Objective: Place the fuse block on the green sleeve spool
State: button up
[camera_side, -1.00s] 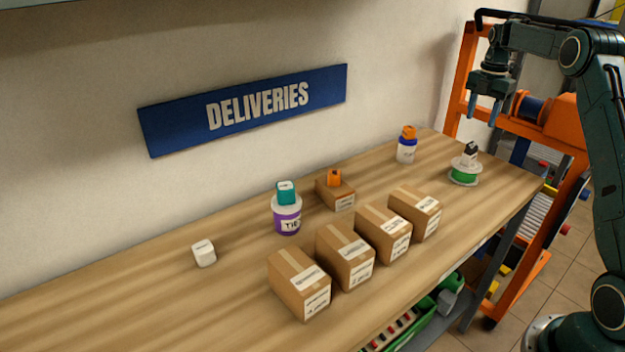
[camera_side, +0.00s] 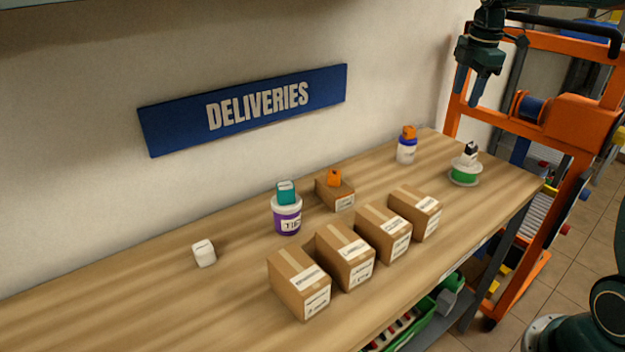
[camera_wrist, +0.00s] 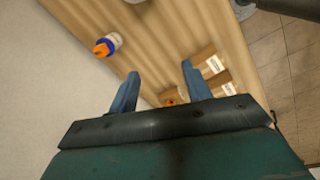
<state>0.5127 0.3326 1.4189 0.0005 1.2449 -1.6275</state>
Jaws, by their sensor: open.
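The green sleeve spool (camera_side: 465,177) stands at the right end of the table, with a small white-and-black piece (camera_side: 470,155) on top of it. I cannot tell for sure which small block is the fuse block. Candidates are a white block (camera_side: 204,253) alone at the left, a teal block (camera_side: 286,192) on a purple tub, an orange block (camera_side: 334,177) on a small carton, and an orange piece (camera_side: 409,132) on a blue-and-white jar. My gripper (camera_side: 468,91) is open and empty, high above the right end of the table. Its fingers also show in the wrist view (camera_wrist: 161,72).
Several brown cartons (camera_side: 345,256) line the front of the table. The purple tub (camera_side: 287,216), small carton (camera_side: 340,196) and jar (camera_side: 406,152) stand behind, nearer the wall. An orange frame (camera_side: 570,120) stands beyond the right end. The left table surface is clear.

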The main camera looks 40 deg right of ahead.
jog(key=s+a+r+m+t, duration=0.1)
jog(key=s+a+r+m, duration=0.3)
jog(key=a, duration=0.6)
jog(key=s+a+f+m+t, duration=0.1)
jog(key=s+a+f+m, duration=0.2)
jog(key=s+a, duration=0.4)
jog(key=s+a+f+m+t, duration=0.2)
jog(key=s+a+m, duration=0.3)
jog(key=s, duration=0.8)
jog(key=shift+s+a+f+m+y, duration=0.4)
jog(key=shift+a+f, duration=0.45)
jog(key=shift+a, duration=0.15)
